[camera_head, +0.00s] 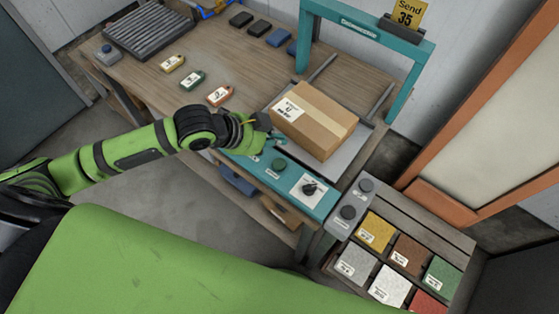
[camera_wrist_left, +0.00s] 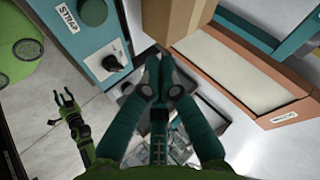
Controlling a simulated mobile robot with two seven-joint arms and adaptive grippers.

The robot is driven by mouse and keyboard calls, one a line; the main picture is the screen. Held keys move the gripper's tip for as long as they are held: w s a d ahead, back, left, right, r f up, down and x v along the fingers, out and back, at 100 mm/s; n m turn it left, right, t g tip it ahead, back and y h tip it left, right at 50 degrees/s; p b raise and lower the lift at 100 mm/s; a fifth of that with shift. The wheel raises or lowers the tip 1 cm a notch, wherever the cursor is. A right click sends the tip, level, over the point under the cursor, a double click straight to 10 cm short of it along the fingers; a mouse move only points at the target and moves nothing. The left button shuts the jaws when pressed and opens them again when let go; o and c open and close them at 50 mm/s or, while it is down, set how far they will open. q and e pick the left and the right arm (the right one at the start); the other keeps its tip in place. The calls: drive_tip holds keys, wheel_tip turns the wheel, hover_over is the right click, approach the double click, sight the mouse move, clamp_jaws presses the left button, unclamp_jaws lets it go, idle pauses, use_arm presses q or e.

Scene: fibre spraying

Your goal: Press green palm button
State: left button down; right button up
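The green palm button (camera_head: 279,165) is a dark green round cap on the teal panel (camera_head: 254,166) at the table's front edge. It also shows at the top left of the left wrist view (camera_wrist_left: 92,12), beside a "STRAP" label. My left gripper (camera_head: 264,140) is just behind and left of the button, close to the carton, and apart from the button. In the left wrist view its fingers (camera_wrist_left: 160,62) are together, with nothing seen between them. My right gripper (camera_wrist_left: 66,98) shows small in the left wrist view, fingers apart and empty.
A taped carton (camera_head: 314,120) lies under the teal arch (camera_head: 369,30). A black knob (camera_head: 309,188) is on the panel right of the button. A grey box with two dark buttons (camera_head: 349,207) stands further right. Several coloured tags lie left of the carton.

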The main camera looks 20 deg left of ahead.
use_arm(q)
drive_tip(key=shift+f, duration=0.1)
drive_tip(key=b, duration=0.7)
hover_over(277, 166)
wheel_tip(277, 166, down, 7)
drive_tip(key=shift+f, duration=0.15)
drive_tip(key=shift+f+b, duration=0.45)
drive_tip(key=shift+f, duration=0.15)
drive_tip(key=shift+f, duration=0.15)
idle(0.3)
drive_tip(key=shift+f, duration=0.3)
